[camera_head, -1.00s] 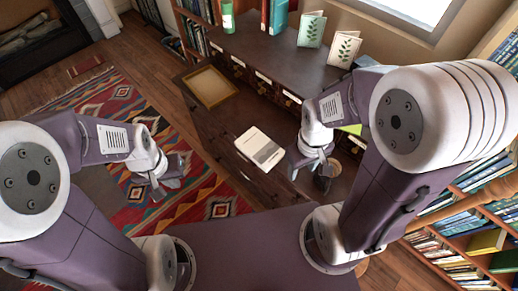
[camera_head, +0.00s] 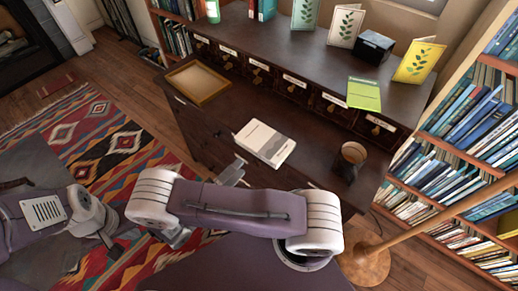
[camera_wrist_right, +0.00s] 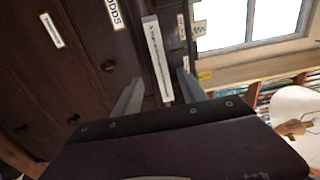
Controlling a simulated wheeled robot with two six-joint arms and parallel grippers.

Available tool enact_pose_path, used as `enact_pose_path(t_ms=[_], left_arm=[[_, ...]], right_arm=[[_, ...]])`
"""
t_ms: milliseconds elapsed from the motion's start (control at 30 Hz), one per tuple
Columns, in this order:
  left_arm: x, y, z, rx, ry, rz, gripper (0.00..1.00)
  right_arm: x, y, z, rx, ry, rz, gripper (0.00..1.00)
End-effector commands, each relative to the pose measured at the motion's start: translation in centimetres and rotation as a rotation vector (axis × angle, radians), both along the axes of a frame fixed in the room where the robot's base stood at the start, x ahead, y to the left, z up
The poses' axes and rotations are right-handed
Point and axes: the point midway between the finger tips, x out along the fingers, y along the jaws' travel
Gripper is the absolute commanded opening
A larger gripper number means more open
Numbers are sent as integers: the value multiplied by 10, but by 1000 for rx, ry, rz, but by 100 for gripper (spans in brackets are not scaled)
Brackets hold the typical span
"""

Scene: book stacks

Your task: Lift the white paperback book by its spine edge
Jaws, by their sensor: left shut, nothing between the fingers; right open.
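The white paperback book (camera_head: 264,143) lies flat on the dark desk (camera_head: 312,168), near its front edge, with a grey band across its cover. My right gripper (camera_head: 238,166) is open just off the book's front-left edge, with its fingers pointing at it. In the right wrist view, the book's white spine edge (camera_wrist_right: 157,60) shows edge-on between the two open fingers (camera_wrist_right: 160,78). I cannot tell whether they touch it. My left gripper (camera_head: 112,245) is shut and empty at the lower left, above the rug and away from the desk.
A wooden tray (camera_head: 198,82) lies left of the book. A brown cup (camera_head: 350,158) stands to its right. A raised drawer unit behind bears a green booklet (camera_head: 364,94), a black box (camera_head: 373,46) and upright cards. A bookcase (camera_head: 470,130) stands at the right.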

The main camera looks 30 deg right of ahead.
Motion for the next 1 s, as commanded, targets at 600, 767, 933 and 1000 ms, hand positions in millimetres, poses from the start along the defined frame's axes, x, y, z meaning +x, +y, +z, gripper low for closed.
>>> enact_pose_path(t_ms=[600, 767, 933, 1000], left_arm=[[0, 0, -7, 0, -1, 0, 0], [0, 0, -8, 0, -1, 0, 0], [0, 0, -8, 0, -1, 0, 0], [0, 0, -8, 0, -1, 0, 0]], right_arm=[[22, -64, 0, 2, 0, -11, 49], [29, -85, 1, 3, 0, -8, 49], [31, -87, 1, 5, -1, -5, 49], [31, -87, 1, 5, -1, -5, 49]])
